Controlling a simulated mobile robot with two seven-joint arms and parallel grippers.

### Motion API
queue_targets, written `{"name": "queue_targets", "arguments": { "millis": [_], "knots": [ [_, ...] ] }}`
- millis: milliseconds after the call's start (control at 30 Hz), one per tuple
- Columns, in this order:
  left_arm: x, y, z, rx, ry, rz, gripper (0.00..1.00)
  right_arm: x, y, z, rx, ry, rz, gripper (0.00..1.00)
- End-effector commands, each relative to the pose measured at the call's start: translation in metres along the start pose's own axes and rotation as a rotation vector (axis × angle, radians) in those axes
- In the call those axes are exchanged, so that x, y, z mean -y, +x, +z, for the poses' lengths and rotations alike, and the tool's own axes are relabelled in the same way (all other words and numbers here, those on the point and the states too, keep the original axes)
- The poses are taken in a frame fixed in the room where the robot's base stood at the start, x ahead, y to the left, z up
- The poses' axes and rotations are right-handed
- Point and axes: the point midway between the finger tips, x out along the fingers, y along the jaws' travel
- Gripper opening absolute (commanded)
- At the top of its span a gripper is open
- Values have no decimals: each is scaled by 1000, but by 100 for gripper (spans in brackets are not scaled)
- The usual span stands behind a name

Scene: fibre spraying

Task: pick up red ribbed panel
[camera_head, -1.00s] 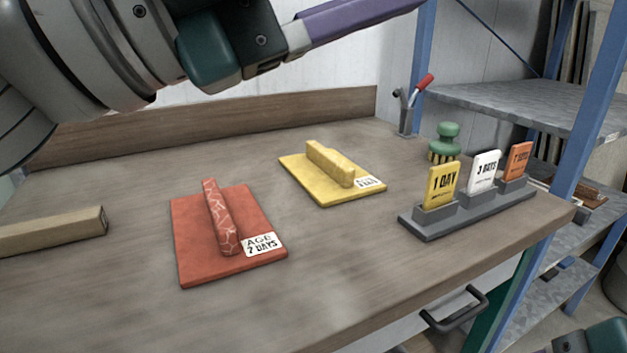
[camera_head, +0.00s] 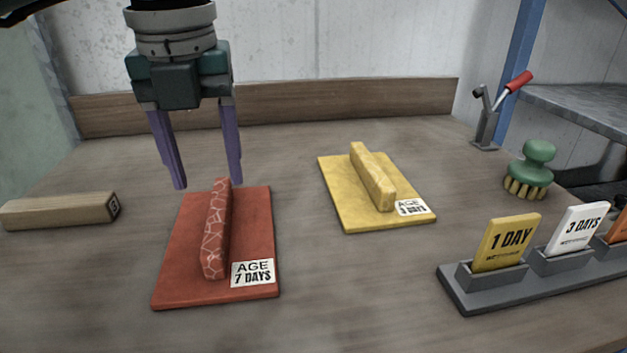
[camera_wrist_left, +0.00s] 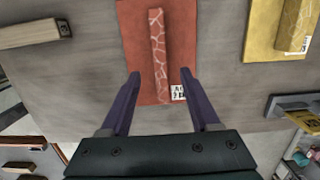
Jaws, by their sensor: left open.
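The red ribbed panel (camera_head: 249,217) lies flat on the workbench, with a raised, pale-veined rib along its middle and a white "AGE 7 DAYS" label at its near right corner. It also shows in the left wrist view (camera_wrist_left: 180,45). My left gripper (camera_head: 208,187) points down above the panel's far end, open and empty, its purple fingers spread wider than the rib. In the left wrist view its fingertips (camera_wrist_left: 163,76) lie on either side of the rib's line. Their height over the panel is hard to tell. My right gripper is not in view.
A yellow panel (camera_head: 335,193) labelled "3 DAYS" lies to the right. A wooden block (camera_head: 60,211) lies to the left. A grey card holder (camera_head: 500,289), a green brush (camera_head: 538,155) and a red-handled clamp (camera_head: 488,125) stand at the right. A wooden backboard (camera_head: 300,104) edges the bench.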

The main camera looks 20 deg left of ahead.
Motion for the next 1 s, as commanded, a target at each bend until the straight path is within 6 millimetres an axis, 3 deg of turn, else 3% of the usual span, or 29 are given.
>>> {"name": "queue_targets", "arguments": {
  "millis": [333,633,1000],
  "knots": [
    [-1,48,-2,-4,1,-1,62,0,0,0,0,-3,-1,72],
    [0,54,-1,0,3,-3,62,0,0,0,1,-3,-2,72],
    [0,54,-1,0,3,-4,22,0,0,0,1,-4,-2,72]
  ]
}}
